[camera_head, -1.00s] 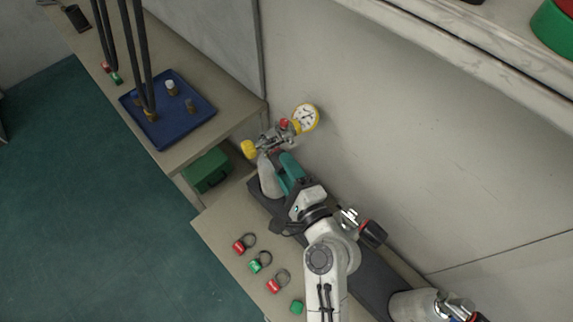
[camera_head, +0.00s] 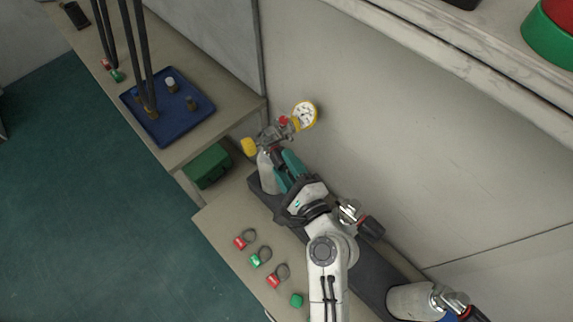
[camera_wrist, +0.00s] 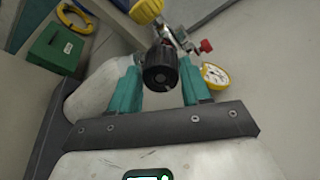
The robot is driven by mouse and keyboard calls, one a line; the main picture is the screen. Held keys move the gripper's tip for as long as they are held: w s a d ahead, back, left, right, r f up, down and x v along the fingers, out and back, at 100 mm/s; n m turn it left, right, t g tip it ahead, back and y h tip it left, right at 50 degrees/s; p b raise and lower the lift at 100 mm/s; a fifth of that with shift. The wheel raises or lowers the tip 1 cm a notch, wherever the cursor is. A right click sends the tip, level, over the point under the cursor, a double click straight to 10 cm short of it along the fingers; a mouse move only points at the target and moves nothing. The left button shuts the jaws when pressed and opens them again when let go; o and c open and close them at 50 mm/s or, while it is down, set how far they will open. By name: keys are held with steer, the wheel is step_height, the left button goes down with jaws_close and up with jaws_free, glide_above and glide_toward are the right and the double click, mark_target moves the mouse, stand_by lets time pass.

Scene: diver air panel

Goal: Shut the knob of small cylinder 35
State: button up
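A grey-white small cylinder (camera_head: 266,172) lies in a dark rack, its valve pointing away from me; it also shows in the wrist view (camera_wrist: 92,92). No number is readable on it. Its black knob (camera_wrist: 160,68) faces my gripper (camera_wrist: 160,72). My gripper (camera_head: 284,162) is open, with one teal finger on each side of the knob and a small gap visible on both sides. A yellow knob (camera_wrist: 146,11) and a yellow-rimmed gauge (camera_wrist: 215,76) are on fittings beyond the black knob. The gauge also shows in the head view (camera_head: 304,115).
Other cylinder valves stand to the right, one with a dark, red-banded knob (camera_head: 371,229) beside my arm. Red and green tags with rings (camera_head: 261,257) lie on the near bench. A blue tray (camera_head: 190,126) with small fittings and a green box (camera_head: 207,166) are at left. The wall is close behind.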

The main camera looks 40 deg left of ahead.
steer(key=o, duration=0.3)
steer(key=shift+o, duration=0.2)
steer(key=b+v, duration=0.2)
steer(key=v, duration=0.8)
steer(key=shift+d, duration=0.4)
steer(key=shift+s+r, duration=0.1)
